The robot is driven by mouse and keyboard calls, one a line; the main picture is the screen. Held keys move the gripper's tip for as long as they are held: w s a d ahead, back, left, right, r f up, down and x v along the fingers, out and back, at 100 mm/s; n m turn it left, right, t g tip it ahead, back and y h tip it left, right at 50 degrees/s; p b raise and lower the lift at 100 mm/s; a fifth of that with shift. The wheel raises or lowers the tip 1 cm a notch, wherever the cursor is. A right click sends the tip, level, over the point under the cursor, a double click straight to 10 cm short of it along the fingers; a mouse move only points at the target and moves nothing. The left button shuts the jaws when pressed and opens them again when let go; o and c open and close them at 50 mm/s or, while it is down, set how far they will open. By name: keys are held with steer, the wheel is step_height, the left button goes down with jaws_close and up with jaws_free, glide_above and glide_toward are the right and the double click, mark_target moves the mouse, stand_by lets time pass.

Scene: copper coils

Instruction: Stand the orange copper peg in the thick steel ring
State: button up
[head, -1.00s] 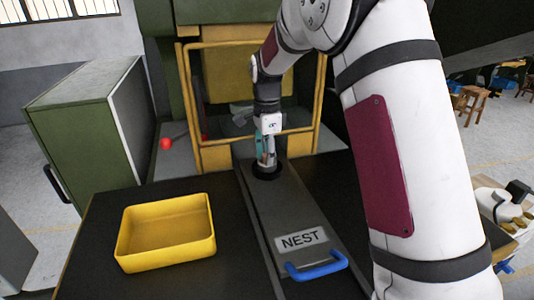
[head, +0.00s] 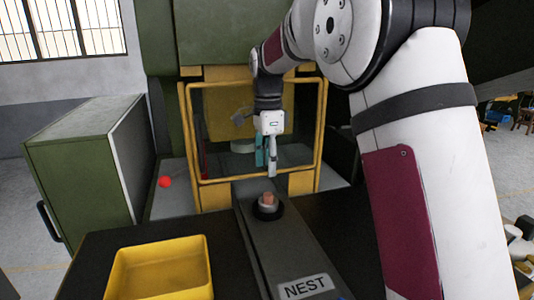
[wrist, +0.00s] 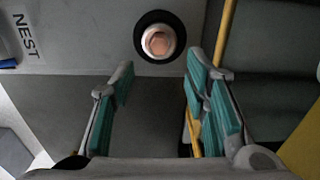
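The copper peg (head: 268,197) stands upright inside a pale steel ring (head: 267,207), which sits within a black round seat on the grey slide plate. The wrist view shows the peg's round orange end (wrist: 159,42) surrounded by the pale ring (wrist: 146,46) and the dark seat. My gripper (head: 268,172) is above and apart from the peg. In the wrist view my gripper (wrist: 162,72) is open and empty, its teal-padded fingers spread wide, with the peg beyond the fingertips. How deep the peg sits is hidden.
The grey slide plate carries a NEST label (head: 303,286). A yellow tray (head: 160,246) stands at left on the dark table. A yellow guard frame (head: 186,130) surrounds the machine opening behind my gripper. A green cabinet (head: 80,160) stands at far left.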

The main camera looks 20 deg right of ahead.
steer(key=s+r+n+t, duration=0.1)
steer(key=s+r+n, duration=0.35)
steer(key=s, duration=0.45)
steer(key=s+r+n+t, duration=0.2)
steer(key=s+r+n, duration=0.25)
steer(key=s, duration=0.55)
steer(key=s+f+n+t, duration=0.1)
steer(key=s+f+n, duration=0.2)
steer(key=s, duration=0.4)
steer(key=s+f+n+t, duration=0.1)
steer(key=s+f+n, duration=0.3)
steer(key=s, duration=0.3)
steer(key=shift+d+f+n, duration=0.2)
steer(key=shift+f+n, duration=0.1)
steer(key=shift+n, duration=0.6)
steer(key=shift+s, duration=0.1)
